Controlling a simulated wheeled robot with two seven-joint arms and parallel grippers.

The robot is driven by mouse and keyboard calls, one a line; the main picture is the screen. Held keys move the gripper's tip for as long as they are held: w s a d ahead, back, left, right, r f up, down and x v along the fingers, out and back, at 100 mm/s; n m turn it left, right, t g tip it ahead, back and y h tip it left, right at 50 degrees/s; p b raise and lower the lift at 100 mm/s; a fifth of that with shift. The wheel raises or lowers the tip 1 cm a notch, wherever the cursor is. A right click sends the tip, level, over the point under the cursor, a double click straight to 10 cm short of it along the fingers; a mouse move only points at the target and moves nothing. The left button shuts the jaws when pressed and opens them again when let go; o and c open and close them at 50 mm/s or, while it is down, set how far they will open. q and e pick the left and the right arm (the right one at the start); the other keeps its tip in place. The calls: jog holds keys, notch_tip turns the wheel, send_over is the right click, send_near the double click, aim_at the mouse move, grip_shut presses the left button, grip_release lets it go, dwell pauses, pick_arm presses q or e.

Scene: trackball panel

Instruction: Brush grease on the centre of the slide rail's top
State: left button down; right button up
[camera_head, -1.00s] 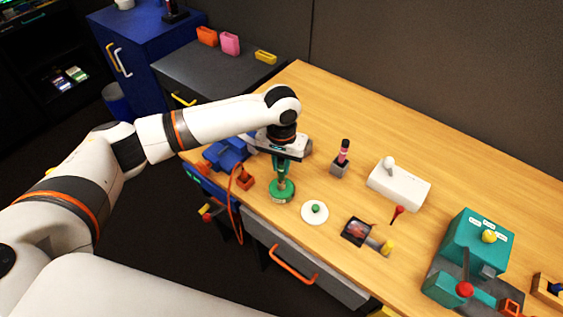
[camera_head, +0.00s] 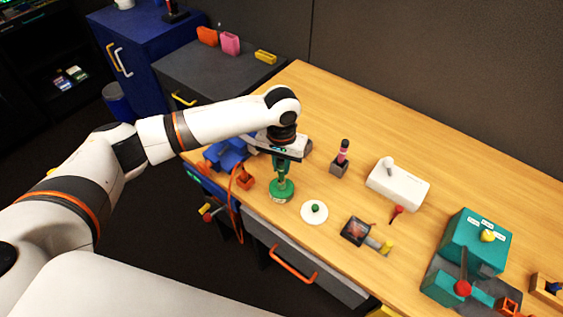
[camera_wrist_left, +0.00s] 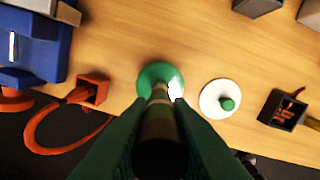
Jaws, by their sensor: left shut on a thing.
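My left gripper (camera_head: 283,160) points down at the left part of the table, shut on an upright brush (camera_wrist_left: 160,125), of which mainly the dark, brownish handle shows. Directly below is a round green pot (camera_head: 281,191), also in the left wrist view (camera_wrist_left: 150,76). The brush's lower end is over or inside the pot; its bristles are hidden, so I cannot tell whether they touch grease. A white disc with a green knob (camera_head: 315,212), like a lid, lies just right of the pot. I cannot single out the slide rail for certain. My right gripper is out of view.
A blue device (camera_head: 226,153) with an orange cable stands left of the pot. The table's back is clear.

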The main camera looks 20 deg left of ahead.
pick_arm(q)
jog(key=shift+s+f+p, duration=0.1)
jog(key=shift+p, duration=0.2)
dwell(1.1)
notch_tip(320, 180, up, 7)
jog(key=p, duration=0.9)
dwell(0.5)
jog(key=shift+a, duration=0.1)
jog(key=s+a+r+b, duration=0.2)
jog(key=s+b, duration=0.2)
jog(key=s, duration=0.3)
jog(key=s+a+r+b, duration=0.2)
jog(key=s+b, duration=0.2)
jog(key=s, duration=0.2)
jog(key=shift+s+r, duration=0.15)
jog(key=shift+s, duration=0.25)
